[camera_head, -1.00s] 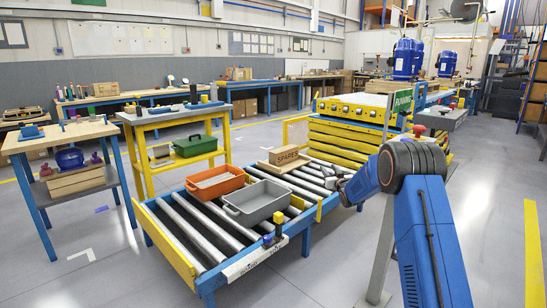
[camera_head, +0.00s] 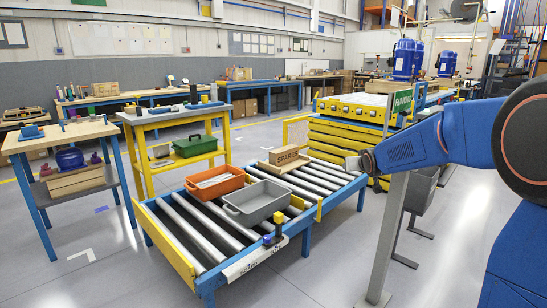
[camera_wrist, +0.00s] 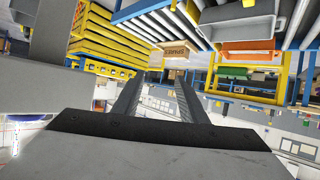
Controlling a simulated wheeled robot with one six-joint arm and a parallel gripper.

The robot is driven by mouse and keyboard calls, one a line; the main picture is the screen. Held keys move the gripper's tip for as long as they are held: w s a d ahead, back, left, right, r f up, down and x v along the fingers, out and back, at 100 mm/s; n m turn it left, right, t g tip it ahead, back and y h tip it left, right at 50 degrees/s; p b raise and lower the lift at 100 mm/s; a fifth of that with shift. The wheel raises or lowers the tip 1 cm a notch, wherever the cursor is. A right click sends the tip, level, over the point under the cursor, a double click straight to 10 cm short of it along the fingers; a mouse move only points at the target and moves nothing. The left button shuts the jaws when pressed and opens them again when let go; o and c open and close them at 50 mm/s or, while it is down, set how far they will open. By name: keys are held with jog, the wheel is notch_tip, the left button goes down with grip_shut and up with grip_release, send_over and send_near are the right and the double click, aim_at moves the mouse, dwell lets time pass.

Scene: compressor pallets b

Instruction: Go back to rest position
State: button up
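My gripper (camera_head: 362,163) hangs over the right side of the roller conveyor in the head view, at the end of my blue arm. In the wrist view (camera_wrist: 157,85) its two dark fingers stand apart with nothing between them. The wrist picture is upside down. The cardboard SPARES box (camera_head: 284,157) stands on the rollers to the left of my gripper; it also shows beyond the fingers in the wrist view (camera_wrist: 175,51).
An orange bin (camera_head: 214,190) and a grey bin (camera_head: 255,210) sit on the roller conveyor (camera_head: 178,240). A grey post (camera_head: 385,245) stands close by my arm. A yellow-fronted pallet line (camera_head: 345,135) is behind. The floor at the left front is clear.

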jog(key=s+f+g, duration=0.2)
jog(key=s+f, duration=0.1)
jog(key=s, duration=1.5)
jog(key=s+a+f+g, duration=0.1)
jog(key=s+f+g, duration=0.2)
jog(key=s, duration=1.5)
jog(key=s+f+g, duration=0.3)
jog(key=s+f, duration=0.1)
jog(key=s, duration=1.4)
jog(key=shift+s+a+m, duration=0.2)
jog(key=shift+s+m, duration=0.1)
jog(key=shift+s, duration=0.1)
